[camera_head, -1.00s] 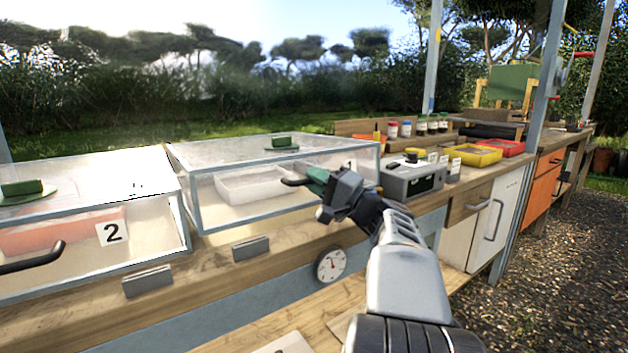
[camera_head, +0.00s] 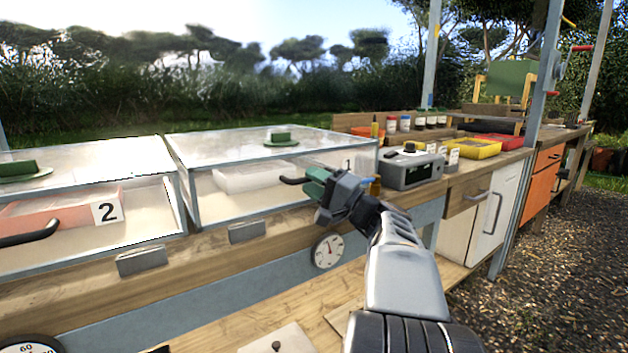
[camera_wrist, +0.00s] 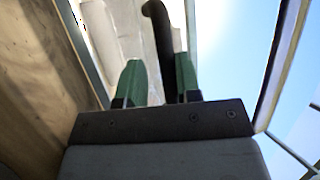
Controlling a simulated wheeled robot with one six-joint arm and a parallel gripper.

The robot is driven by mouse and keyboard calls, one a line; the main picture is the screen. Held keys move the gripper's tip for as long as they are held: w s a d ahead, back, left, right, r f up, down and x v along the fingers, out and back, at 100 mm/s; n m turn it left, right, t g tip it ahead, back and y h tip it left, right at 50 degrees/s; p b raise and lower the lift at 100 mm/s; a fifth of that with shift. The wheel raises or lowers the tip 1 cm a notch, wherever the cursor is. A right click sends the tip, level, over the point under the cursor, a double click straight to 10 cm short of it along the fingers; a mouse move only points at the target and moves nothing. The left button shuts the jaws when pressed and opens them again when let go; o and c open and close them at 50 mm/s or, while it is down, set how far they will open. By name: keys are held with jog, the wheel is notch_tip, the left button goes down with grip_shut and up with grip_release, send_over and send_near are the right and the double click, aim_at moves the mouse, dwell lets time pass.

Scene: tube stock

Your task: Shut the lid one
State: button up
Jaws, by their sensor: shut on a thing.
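Lid one (camera_head: 235,143) is a clear glass lid in a pale metal frame, with a green knob on top. It covers the right-hand glass box, marked 1, and whether its front edge rests on the bench I cannot tell. My gripper (camera_head: 314,184) is at the front of this lid, its green fingers shut on the black curved handle (camera_head: 292,181). In the wrist view the handle (camera_wrist: 160,35) runs between the two green fingertips (camera_wrist: 158,80). My gripper hides part of the lid's front right.
A second glass lid, beside label 2 (camera_head: 107,212), stands at left with its own black handle (camera_head: 30,234). A grey device (camera_head: 411,170), jars and yellow trays (camera_head: 473,149) stand to the right. A round dial (camera_head: 328,251) is on the bench front.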

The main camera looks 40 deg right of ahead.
jog(key=shift+f, duration=0.2)
jog(key=p+v, duration=0.2)
jog(key=v, duration=1.1)
jog(key=shift+s+p, duration=0.3)
jog(key=shift+s, duration=0.1)
jog(key=shift+d+r, duration=0.1)
jog(key=shift+r, duration=0.05)
jog(key=w+a+r+n+g+y+p, duration=0.1)
jog(key=w+a+r+n+g+p, duration=0.1)
jog(key=a+g+p, duration=0.55)
jog(key=w+a+r+n+g+y+p, duration=0.1)
jog(key=w+a+r+n+g+p, duration=0.3)
jog(key=a+p, duration=0.65)
jog(key=s+a+r+n+g+h+p, duration=0.5)
jog(key=s+a+r+n+h+p, duration=0.1)
jog(key=p, duration=1.3)
jog(key=shift+s+a+r+h, duration=0.75)
jog(key=shift+r+h, duration=0.55)
jog(key=shift+h, duration=0.5)
